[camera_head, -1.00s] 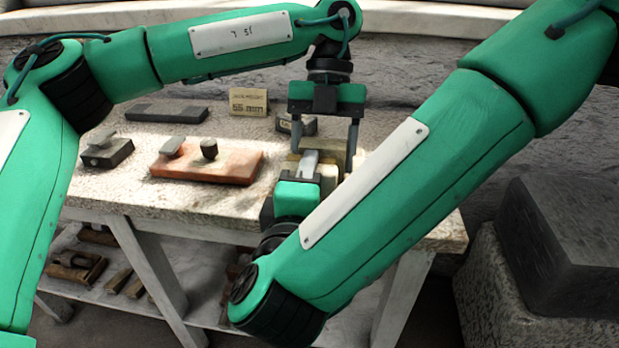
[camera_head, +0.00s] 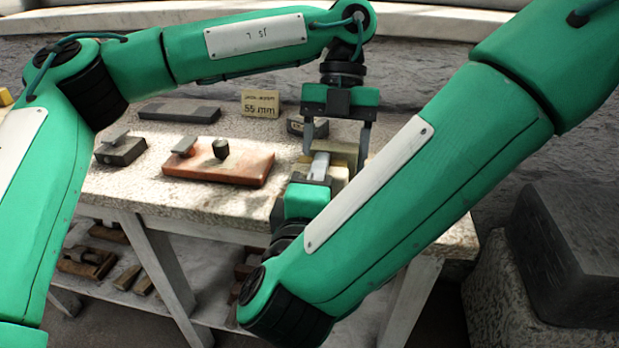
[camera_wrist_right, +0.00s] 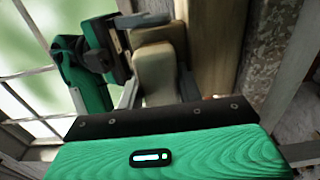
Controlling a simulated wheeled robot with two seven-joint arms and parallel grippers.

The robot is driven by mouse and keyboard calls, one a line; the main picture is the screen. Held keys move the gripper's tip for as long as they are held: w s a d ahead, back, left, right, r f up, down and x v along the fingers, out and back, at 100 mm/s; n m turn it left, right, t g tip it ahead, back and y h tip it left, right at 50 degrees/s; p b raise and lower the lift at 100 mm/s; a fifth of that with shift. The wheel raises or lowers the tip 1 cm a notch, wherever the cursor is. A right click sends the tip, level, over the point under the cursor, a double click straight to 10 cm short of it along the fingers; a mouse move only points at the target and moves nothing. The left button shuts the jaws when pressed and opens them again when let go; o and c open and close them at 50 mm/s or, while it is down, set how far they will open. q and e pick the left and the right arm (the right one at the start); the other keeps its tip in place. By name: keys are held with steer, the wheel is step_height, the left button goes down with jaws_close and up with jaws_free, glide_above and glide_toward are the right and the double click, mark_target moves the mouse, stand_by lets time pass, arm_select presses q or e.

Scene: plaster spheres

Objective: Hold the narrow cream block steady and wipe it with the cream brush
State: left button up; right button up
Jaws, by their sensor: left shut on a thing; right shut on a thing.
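In the head view my left gripper (camera_head: 338,143) points down with its fingers on either side of the narrow cream block (camera_head: 345,150), near the right end of the bench. The block also shows in the right wrist view (camera_wrist_right: 160,36), where a left finger reaches across it. My right gripper (camera_head: 322,172) comes in low from the front, just below the left one. In the right wrist view it is shut on the cream brush (camera_wrist_right: 155,80), which appears close against the block; I cannot tell whether they touch. My right forearm hides part of this area in the head view.
On the stone bench (camera_head: 150,200) lie a red-brown board (camera_head: 240,168) with two small tools, a grey block (camera_head: 122,152), a dark slab (camera_head: 180,112) and a "55 mm" sign (camera_head: 260,104). A large dark stone block (camera_head: 570,250) stands at right.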

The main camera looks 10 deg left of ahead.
steer(key=shift+d, duration=1.2)
steer(key=shift+a, duration=2.2)
steer(key=shift+d, duration=2.25)
steer(key=shift+a, duration=0.1)
steer(key=shift+s+a, duration=0.35)
steer(key=shift+a, duration=0.2)
steer(key=shift+s+a, duration=0.3)
steer(key=shift+a, duration=0.2)
